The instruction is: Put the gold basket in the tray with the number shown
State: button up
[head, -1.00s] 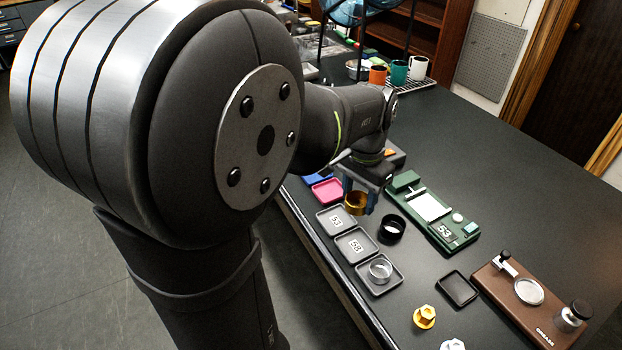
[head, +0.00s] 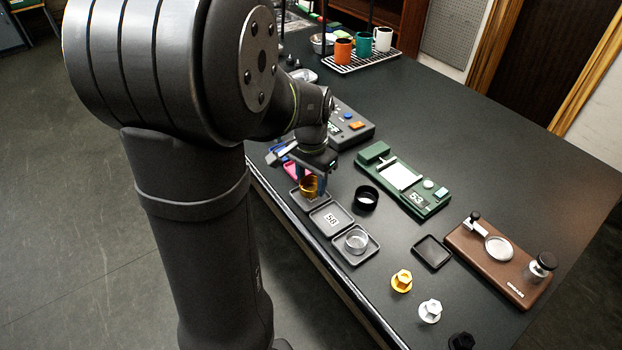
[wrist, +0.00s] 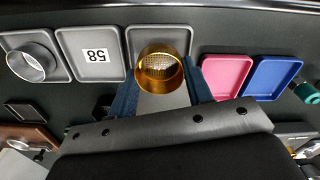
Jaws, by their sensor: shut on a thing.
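My gripper (head: 311,184) is shut on the gold basket (head: 308,188), an open ring with a mesh bottom. The basket is over the grey tray (head: 296,196) at the far end of the row; I cannot tell whether it touches it. That tray's label is hidden now; earlier it read 53. In the wrist view the gold basket (wrist: 160,70) overlaps this tray (wrist: 137,35), off its centre toward the gripper. The middle tray (head: 318,226) is empty and reads 58. The green scale (head: 400,180) shows the number 53.
A tray at the near end (head: 346,256) holds a silver basket (head: 357,241). A black ring (head: 366,198) stands right of the trays. Pink (wrist: 227,75) and blue (wrist: 272,76) trays lie beyond the gripper. A black tray (head: 432,252) and brown stand (head: 490,262) are at right.

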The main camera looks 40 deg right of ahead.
aim_at(311, 189)
jog(key=shift+f, duration=0.3)
jog(key=shift+f, duration=0.3)
jog(key=o, duration=1.1)
jog(key=shift+c, duration=0.2)
jog(key=shift+r, duration=0.1)
notch_tip(311, 189, up, 13)
